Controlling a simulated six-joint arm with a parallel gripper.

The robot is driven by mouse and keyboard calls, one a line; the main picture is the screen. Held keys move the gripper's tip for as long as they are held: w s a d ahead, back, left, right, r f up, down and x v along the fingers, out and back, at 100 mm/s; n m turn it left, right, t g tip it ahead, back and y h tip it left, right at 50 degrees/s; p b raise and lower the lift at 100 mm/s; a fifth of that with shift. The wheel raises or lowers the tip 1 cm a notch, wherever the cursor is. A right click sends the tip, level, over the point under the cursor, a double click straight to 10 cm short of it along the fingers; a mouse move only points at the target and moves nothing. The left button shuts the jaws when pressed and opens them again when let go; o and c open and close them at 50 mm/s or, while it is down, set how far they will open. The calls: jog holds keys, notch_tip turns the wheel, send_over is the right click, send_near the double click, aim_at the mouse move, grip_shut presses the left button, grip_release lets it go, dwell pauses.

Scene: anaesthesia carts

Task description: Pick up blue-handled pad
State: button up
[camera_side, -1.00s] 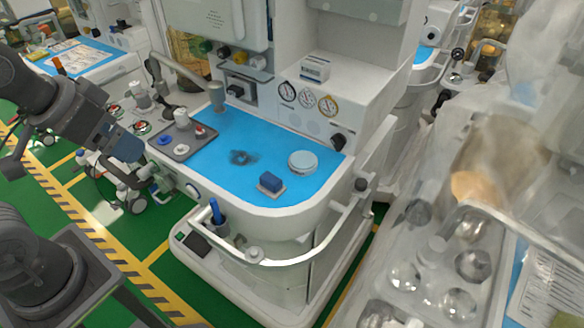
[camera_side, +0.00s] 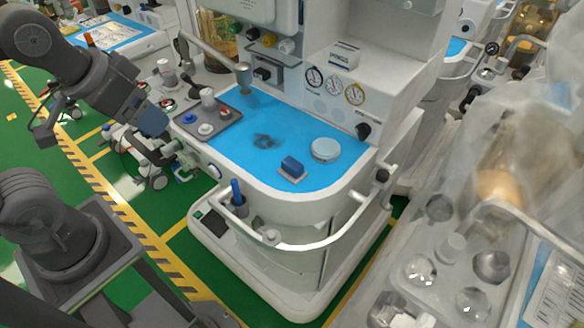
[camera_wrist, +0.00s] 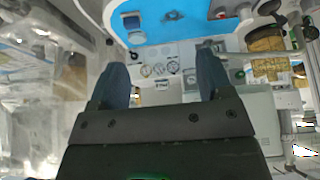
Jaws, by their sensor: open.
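The blue-handled pad (camera_side: 291,168) is a small pale block with a blue handle on top. It lies on the blue cart top (camera_side: 240,150), near the front edge, left of a round pale lid (camera_side: 325,150). In the wrist view the pad (camera_wrist: 131,21) is near the top, above the lid (camera_wrist: 137,38). My gripper (camera_side: 178,153) is left of the cart top in the side view, well apart from the pad. In the wrist view my gripper (camera_wrist: 162,60) is open and empty, its two fingers spread wide.
A grey tray (camera_side: 222,130) with knobs stands at the cart top's left. A dark smudge (camera_side: 265,141) marks the blue surface. A white rail (camera_side: 320,238) curves around the front, with a blue item (camera_side: 237,192) in a holder. The gauge panel (camera_side: 335,88) rises behind.

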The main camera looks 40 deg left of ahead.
jog(key=shift+c, duration=0.9)
jog(key=m+g, duration=0.6)
jog(key=m, duration=1.3)
send_over(292, 163)
notch_tip(292, 163, down, 10)
jog(key=f, duration=0.8)
jog(key=shift+w+d+f, duration=0.15)
jog(key=shift+w+f, duration=0.05)
jog(key=shift+f, duration=0.05)
jog(key=shift+s+f, duration=0.2)
jog(key=shift+f, duration=2.4)
